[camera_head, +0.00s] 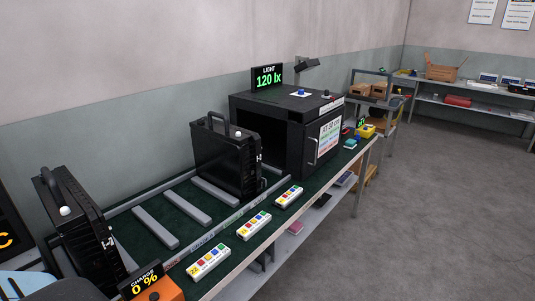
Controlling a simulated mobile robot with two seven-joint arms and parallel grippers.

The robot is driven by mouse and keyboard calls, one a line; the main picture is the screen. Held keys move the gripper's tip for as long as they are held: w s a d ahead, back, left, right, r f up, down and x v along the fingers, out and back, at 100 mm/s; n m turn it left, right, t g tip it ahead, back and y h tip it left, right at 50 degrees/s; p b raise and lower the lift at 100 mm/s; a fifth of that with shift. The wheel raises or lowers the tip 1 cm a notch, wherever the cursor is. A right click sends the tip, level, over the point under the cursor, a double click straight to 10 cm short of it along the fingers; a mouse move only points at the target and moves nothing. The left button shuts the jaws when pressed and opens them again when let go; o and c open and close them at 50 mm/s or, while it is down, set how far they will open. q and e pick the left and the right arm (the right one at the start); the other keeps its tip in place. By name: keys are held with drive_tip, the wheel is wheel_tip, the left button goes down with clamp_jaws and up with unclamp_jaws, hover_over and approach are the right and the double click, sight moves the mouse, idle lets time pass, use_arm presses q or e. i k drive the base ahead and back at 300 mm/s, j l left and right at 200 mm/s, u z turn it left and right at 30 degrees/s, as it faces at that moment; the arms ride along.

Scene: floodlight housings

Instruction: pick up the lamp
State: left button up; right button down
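Two black floodlight housings with top handles and a white knob stand upright on the long green-topped bench. One lamp (82,240) is at the near left end, close to the charge sign. The other lamp (222,160) stands further along, beside the black test box (303,142). I cannot tell from this view which one the task means. Neither of my grippers is in view, and nothing is seen touching either lamp.
Grey bars (188,207) lie across the bench between the lamps. Button strips (254,225) line its front edge. A light sign (268,77) reads 120 lx; an orange charge unit (158,291) reads 0 %. A cart (372,98) and shelf stand behind. The floor at right is clear.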

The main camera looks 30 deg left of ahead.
sight(227, 156)
drive_tip(key=i+l, duration=0.1)
drive_tip(key=i, duration=0.55)
drive_tip(key=i+l+u, duration=0.1)
drive_tip(key=i, duration=0.55)
drive_tip(key=i+l+u, duration=0.1)
drive_tip(key=i+u, duration=0.35)
drive_tip(key=i+l+u, duration=0.2)
drive_tip(key=u, duration=0.2)
drive_tip(key=i+l+u, duration=0.25)
drive_tip(key=l+u, duration=0.2)
drive_tip(key=i+l+u, duration=0.25)
drive_tip(key=u, duration=0.15)
drive_tip(key=i+l+u, duration=0.1)
drive_tip(key=l+u, duration=0.35)
drive_tip(key=l, duration=0.1)
